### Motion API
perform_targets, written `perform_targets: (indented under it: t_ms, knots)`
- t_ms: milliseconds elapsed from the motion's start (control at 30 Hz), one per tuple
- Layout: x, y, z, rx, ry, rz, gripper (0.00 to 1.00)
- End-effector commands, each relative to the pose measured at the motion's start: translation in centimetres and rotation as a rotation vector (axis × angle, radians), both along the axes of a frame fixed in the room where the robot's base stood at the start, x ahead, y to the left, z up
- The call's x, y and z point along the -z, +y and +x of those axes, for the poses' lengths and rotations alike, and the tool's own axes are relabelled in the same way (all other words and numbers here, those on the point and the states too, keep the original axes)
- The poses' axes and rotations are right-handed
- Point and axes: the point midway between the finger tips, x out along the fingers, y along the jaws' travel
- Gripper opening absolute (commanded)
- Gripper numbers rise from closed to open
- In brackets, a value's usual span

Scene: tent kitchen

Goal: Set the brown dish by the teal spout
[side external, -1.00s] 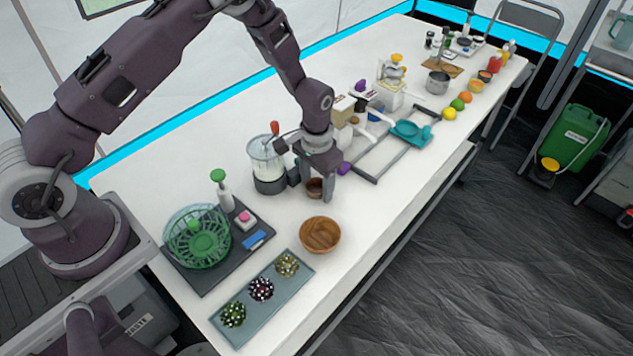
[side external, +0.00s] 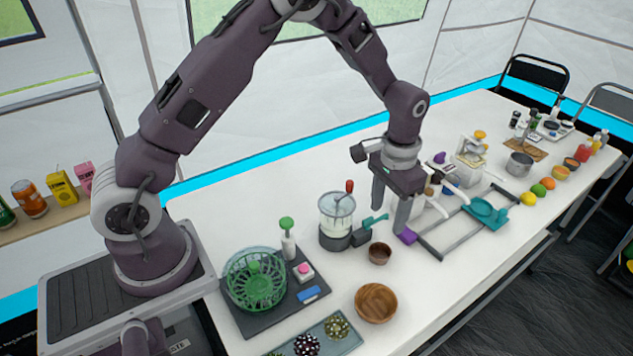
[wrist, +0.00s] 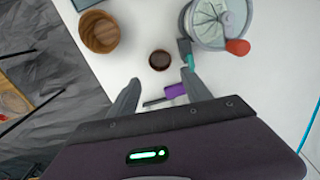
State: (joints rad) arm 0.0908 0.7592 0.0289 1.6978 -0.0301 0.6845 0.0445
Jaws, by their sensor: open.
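The small dark brown dish (side external: 380,253) stands upright on the white table, just in front of the teal spout (side external: 373,221). A small gap separates the dish from the dark block under the spout. In the wrist view the dish (wrist: 160,60) sits just left of the teal spout (wrist: 189,61), beyond my fingertips. My gripper (side external: 390,218) is open and empty, raised above and behind the dish. Its fingers (wrist: 158,82) are spread and do not touch the dish. The spout belongs to the clear-jar dispenser (side external: 337,217) with a red knob.
A larger wooden bowl (side external: 376,303) stands in front of the dish. A purple block (side external: 405,237) and a grey frame (side external: 450,240) lie to the right. A green basket (side external: 256,280) on a dark board is at left. Table between dish and wooden bowl is clear.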

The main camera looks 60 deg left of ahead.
Motion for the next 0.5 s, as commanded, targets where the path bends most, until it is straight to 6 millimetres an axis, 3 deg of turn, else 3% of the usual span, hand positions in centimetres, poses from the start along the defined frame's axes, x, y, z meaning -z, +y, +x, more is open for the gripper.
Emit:
perform_targets:
  t_ms: [67,167,233,300,400,500]
  knots:
    - [-1.5,0.1,-0.2,-0.003,-0.017,-0.003,0.57]
    - [-6.9,0.5,-1.9,-0.015,-0.075,-0.01,0.57]
    - [-11.7,1.0,-4.4,-0.025,-0.133,-0.016,0.57]
    - [-16.0,1.5,-7.8,-0.037,-0.194,-0.022,0.57]
    - [-20.6,2.1,-13.8,-0.053,-0.285,-0.026,0.57]
    - [-22.7,2.6,-19.8,-0.068,-0.373,-0.027,0.57]
